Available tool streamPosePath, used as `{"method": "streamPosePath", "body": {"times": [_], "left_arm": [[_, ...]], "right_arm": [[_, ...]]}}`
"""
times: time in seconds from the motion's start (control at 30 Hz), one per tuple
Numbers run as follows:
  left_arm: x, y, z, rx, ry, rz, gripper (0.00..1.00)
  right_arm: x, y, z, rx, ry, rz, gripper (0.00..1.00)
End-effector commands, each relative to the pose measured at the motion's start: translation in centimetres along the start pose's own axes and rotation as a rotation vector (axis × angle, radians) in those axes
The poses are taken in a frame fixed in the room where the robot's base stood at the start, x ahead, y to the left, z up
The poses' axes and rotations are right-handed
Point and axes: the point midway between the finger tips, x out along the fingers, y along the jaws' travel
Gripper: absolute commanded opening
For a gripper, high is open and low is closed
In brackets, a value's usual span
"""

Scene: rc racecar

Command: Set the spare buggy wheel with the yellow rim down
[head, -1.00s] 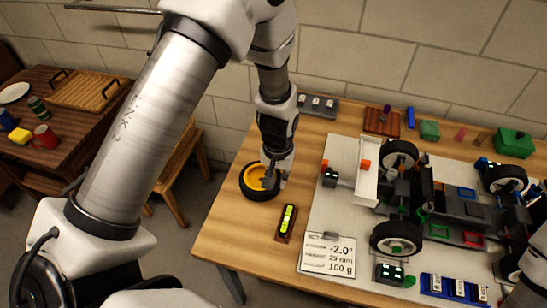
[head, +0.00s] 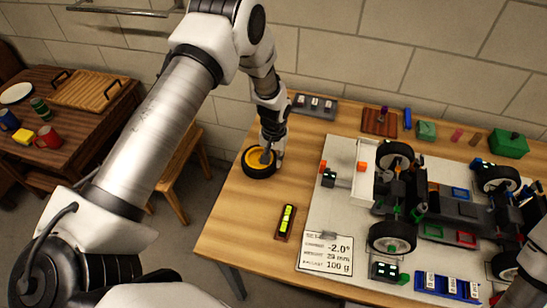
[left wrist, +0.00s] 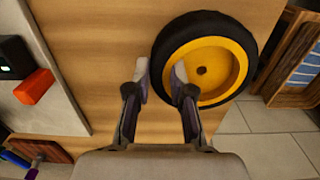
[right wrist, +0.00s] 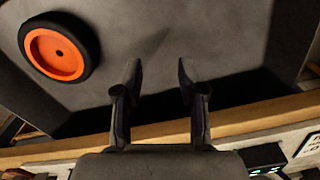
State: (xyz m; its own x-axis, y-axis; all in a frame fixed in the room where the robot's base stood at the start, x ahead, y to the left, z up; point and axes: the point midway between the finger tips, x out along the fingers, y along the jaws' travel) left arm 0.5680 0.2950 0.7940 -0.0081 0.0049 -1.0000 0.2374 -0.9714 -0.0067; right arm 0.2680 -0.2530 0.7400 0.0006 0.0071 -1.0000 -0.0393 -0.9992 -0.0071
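The spare wheel with the yellow rim (head: 251,159) is at the left end of the wooden table, its rim facing up. In the left wrist view the wheel (left wrist: 235,75) shows its black tyre and yellow rim. My left gripper (head: 270,155) is shut on the tyre's edge, one finger outside the tyre and one inside the rim, as the left wrist view (left wrist: 161,72) shows. I cannot tell whether the wheel touches the tabletop. My right gripper (right wrist: 159,75) is open and empty above a dark surface with an orange-rimmed wheel (right wrist: 57,52).
A level with yellow vials (head: 286,220) lies in front of the wheel. The buggy (head: 440,205) stands on a pale board (head: 315,225) to the right. A grey block (head: 315,106) is at the back. The table between wheel and board is clear.

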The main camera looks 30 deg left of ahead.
Motion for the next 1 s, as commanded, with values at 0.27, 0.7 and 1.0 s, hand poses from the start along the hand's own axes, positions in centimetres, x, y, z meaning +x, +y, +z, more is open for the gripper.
{"method": "streamPosePath", "body": {"times": [0.27, 0.7, 1.0], "left_arm": [[0.0, 0.0, 0.0, 0.0, 0.0, 0.0, 0.46], [-6.6, 0.0, -0.1, 0.001, 0.004, 0.002, 0.46], [-12.0, 0.0, 0.0, 0.0, 0.001, 0.001, 0.46]], "right_arm": [[0.0, 0.0, 0.0, 0.0, 0.0, 0.0, 0.4], [1.3, 0.0, 0.0, 0.0, 0.0, 0.0, 0.4], [2.0, 0.0, 0.0, 0.0, 0.0, 0.0, 0.4]]}}
